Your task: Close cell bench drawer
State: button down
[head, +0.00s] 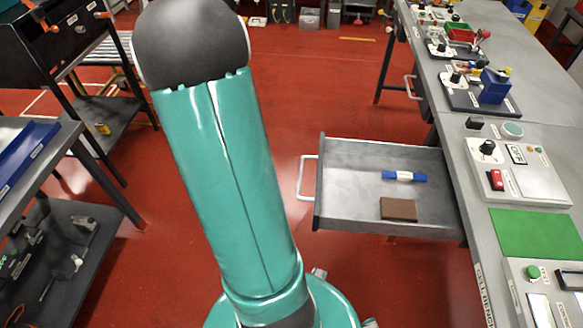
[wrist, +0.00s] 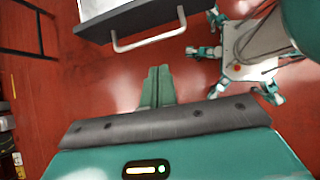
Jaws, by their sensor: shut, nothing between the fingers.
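The cell bench drawer (head: 345,165) is pulled well out from the grey cell bench (head: 477,235) in the head view. It extends to the left and its light bar handle (head: 305,178) is on its left front. A blue-and-white cylinder (head: 404,176) and a brown block (head: 398,209) lie inside. In the wrist view the drawer's dark front (wrist: 135,18) and handle (wrist: 149,42) are at the top. My gripper (wrist: 158,70) is shut and empty, pointing toward the drawer front, apart from the handle in the picture. The head view does not show my fingers.
The bench top carries a control box (head: 520,175), a green mat (head: 535,233) and several devices. A dark shelf cart (head: 105,120) and a grey table (head: 60,160) stand at left.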

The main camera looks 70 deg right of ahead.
jog(key=s+d+f+g, duration=0.1)
jog(key=s+d+f, duration=0.4)
jog(key=s+f, duration=0.6)
jog(key=shift+s+n+y, duration=0.3)
jog(key=shift+s+y, duration=0.05)
jog(key=shift+y, duration=0.05)
